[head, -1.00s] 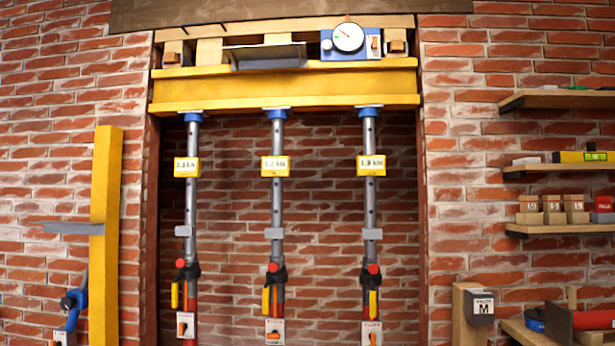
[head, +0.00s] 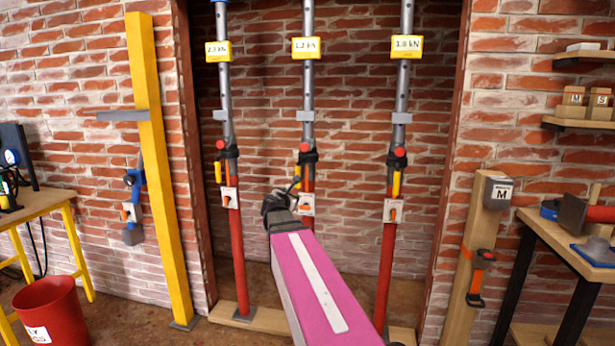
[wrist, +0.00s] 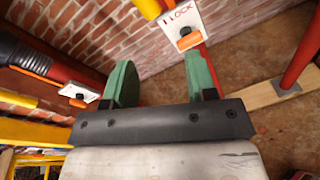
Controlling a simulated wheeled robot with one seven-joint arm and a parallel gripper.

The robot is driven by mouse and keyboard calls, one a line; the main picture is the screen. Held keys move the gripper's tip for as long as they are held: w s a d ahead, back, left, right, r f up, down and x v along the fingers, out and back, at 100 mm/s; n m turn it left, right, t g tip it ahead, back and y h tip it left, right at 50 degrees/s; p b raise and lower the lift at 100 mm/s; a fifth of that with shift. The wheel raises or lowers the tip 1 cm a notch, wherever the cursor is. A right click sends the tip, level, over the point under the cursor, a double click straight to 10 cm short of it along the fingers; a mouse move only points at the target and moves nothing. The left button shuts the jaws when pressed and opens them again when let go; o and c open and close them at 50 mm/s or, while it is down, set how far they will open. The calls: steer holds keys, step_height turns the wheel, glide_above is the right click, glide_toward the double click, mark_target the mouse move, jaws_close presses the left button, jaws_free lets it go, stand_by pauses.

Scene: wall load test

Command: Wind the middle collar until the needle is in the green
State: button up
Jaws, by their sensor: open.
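The middle prop is a grey tube over a red post (head: 306,186), with a black collar (head: 307,156) and a yellow handle on it. Its yellow plate (head: 306,48) appears to read 1.2 kN. A white lock plate (head: 307,204) with an orange switch sits below the collar.
Similar props stand left (head: 238,250) and right (head: 388,260) on a wooden sill (head: 245,318). A leaning yellow beam (head: 160,160) and red bucket (head: 50,312) are at left. A wooden post (head: 470,260) and workbench (head: 565,245) stand at right.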

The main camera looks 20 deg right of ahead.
mark_target(299, 173)
step_height(299, 173, up, 6)
steer(key=w+d+n+t, duration=0.1)
steer(key=d+n+t, duration=0.1)
steer(key=n, duration=0.3)
steer(key=x, duration=1)
steer(key=shift+w, duration=0.2)
jaws_close()
